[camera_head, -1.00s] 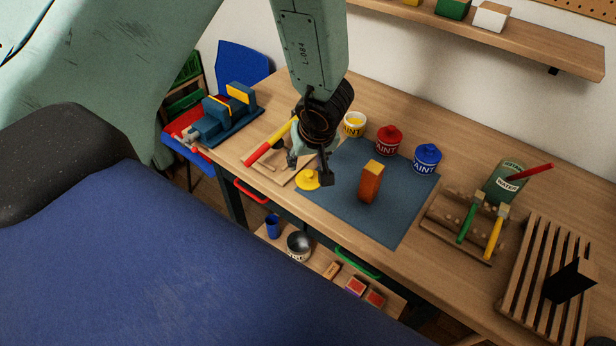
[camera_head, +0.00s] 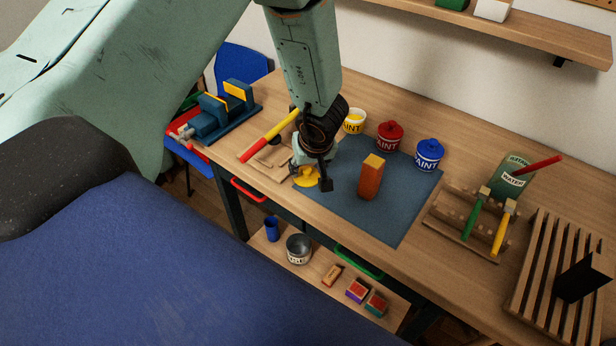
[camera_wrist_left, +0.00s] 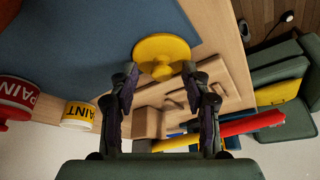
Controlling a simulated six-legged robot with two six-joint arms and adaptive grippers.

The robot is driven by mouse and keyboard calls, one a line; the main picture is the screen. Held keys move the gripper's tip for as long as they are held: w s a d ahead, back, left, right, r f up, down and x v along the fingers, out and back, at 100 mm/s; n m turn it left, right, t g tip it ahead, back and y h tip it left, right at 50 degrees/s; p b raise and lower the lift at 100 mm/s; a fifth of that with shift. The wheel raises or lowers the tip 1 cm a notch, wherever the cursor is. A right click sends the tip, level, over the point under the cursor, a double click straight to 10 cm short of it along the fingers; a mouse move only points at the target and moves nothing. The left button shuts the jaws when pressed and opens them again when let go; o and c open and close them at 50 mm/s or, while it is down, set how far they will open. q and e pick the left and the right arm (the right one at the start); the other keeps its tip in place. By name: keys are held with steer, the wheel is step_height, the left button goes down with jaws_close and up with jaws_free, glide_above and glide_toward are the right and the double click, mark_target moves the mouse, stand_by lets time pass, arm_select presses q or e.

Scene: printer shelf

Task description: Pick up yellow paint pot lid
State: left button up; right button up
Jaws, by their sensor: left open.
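The yellow paint pot lid (camera_head: 306,178) lies flat at the left corner of the blue-grey mat (camera_head: 400,215), near the bench's front edge. My left gripper (camera_head: 312,182) is right over it and hides part of it in the head view. The open yellow paint pot (camera_head: 354,122) stands at the mat's back edge. My right gripper is not in view.
Red (camera_head: 389,136) and blue (camera_head: 429,154) paint pots stand behind the mat. An orange block (camera_head: 371,177) stands upright on it, right of my gripper. A red-and-yellow handled tool (camera_head: 268,137) and a wooden tray (camera_head: 272,160) are close left. A brush rack (camera_head: 462,222) is at right.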

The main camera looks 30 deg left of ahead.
arm_select(q)
steer(key=shift+a, duration=0.1)
steer(key=shift+c, duration=0.3)
steer(key=shift+s+a, duration=0.1)
steer(key=shift+s, duration=0.05)
steer(key=c, duration=0.3)
steer(key=shift+d, duration=0.2)
steer(key=c, duration=0.4)
steer(key=shift+c, duration=0.6)
steer(key=shift+a, duration=0.1)
